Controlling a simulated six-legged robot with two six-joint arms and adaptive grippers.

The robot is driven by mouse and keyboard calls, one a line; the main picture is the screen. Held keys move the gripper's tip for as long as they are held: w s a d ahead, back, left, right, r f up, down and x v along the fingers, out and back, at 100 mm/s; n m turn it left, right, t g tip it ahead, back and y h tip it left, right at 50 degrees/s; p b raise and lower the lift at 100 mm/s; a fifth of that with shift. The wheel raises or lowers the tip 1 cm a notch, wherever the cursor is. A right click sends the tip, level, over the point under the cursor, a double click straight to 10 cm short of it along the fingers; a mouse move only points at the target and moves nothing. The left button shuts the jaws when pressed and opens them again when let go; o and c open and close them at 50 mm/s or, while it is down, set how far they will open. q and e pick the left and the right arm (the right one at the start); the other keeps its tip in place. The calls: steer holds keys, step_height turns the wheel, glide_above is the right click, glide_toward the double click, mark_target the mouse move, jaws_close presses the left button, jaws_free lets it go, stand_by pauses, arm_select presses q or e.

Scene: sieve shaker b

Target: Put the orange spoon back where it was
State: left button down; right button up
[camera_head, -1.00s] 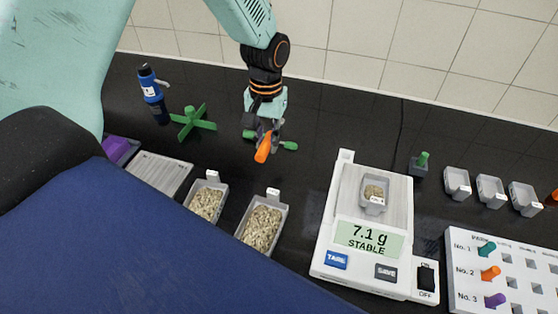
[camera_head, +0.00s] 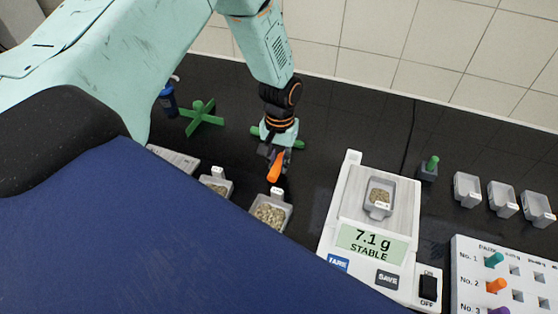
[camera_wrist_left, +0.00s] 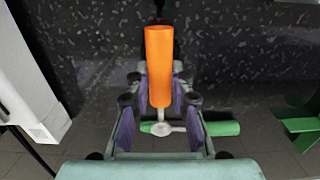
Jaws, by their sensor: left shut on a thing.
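The orange spoon (camera_head: 275,167) is in my left gripper (camera_head: 269,156), with its orange handle pointing toward the lower part of the head view. In the left wrist view the orange handle (camera_wrist_left: 159,65) stands up between the two fingers of the gripper (camera_wrist_left: 159,105), which are shut on the spoon. A green cross-shaped stand (camera_head: 296,143) lies behind the gripper and is mostly hidden by it; it also shows in the left wrist view (camera_wrist_left: 222,128). I cannot tell whether the spoon touches it. My right gripper is not in view.
A second green cross stand (camera_head: 203,120) and a blue bottle (camera_head: 168,100) are to the left. Two grain-filled trays (camera_head: 288,209) sit in front. The scale (camera_head: 345,205), reading 7.1 g, stands at right with a small tray (camera_head: 380,211) on it. Empty trays (camera_head: 467,200) and a pegboard (camera_head: 466,290) lie further right.

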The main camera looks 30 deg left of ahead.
arm_select(q)
steer(key=shift+a+f, duration=0.2)
steer(key=shift+f, duration=0.15)
steer(key=shift+s+r, duration=0.1)
steer(key=shift+d+f, duration=0.2)
steer(key=shift+f, duration=0.15)
steer(key=shift+w+a+f+b, duration=0.15)
steer(key=shift+w+f+b, duration=0.05)
steer(key=shift+f+b, duration=0.15)
steer(key=c, duration=1.3)
jaws_free()
steer(key=shift+s+r, duration=0.15)
steer(key=shift+s, duration=0.05)
steer(key=shift+c, duration=0.2)
steer(key=shift+o, duration=0.8)
steer(key=shift+w, duration=0.15)
